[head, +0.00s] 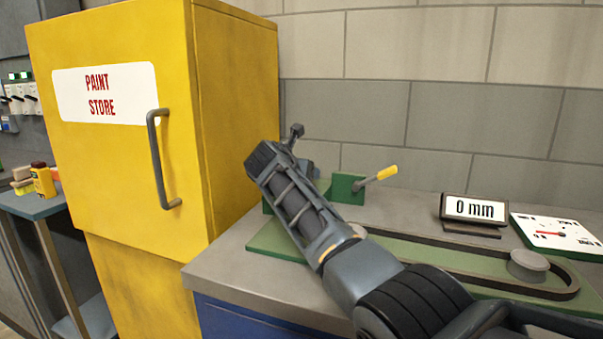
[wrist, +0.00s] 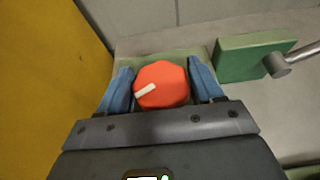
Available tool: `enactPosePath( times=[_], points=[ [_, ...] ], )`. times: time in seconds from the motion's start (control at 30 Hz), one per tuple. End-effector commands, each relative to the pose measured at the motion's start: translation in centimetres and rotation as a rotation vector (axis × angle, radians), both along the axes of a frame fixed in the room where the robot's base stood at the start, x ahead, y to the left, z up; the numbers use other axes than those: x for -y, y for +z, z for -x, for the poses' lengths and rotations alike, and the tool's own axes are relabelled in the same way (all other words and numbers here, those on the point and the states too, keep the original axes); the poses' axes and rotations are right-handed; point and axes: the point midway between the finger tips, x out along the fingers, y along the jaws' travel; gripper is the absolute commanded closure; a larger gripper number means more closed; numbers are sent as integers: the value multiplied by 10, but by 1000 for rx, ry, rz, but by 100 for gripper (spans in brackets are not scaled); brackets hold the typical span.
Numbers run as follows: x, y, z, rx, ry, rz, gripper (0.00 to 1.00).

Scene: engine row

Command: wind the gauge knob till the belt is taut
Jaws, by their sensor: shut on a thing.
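The gauge knob (wrist: 168,90) is an orange-red, many-sided cap with a white mark pointing to the lower left in the wrist view. My gripper (wrist: 162,78) has its two blue fingers on either side of the knob, shut on it. In the head view my arm hides the knob and most of the fingers. The dark belt (head: 440,243) runs in a long loop on a green plate, around a grey pulley (head: 528,263) at the right. Its left end is hidden behind my arm. The display (head: 474,209) reads 0 mm.
A green block (head: 345,189) carries a grey lever with a yellow grip (head: 386,172), close right of the knob. A white dial (head: 556,233) with a red needle lies at the far right. The yellow paint store cabinet (head: 232,110) stands close on the left. A wall is behind.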

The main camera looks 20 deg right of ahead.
Motion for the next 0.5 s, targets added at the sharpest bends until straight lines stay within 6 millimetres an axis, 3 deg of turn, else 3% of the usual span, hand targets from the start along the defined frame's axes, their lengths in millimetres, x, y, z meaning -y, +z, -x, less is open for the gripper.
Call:
enactPosePath(
  times=[0.5],
  points=[
    [-2,-3,-2,-5,-167,0,65]
  ],
)
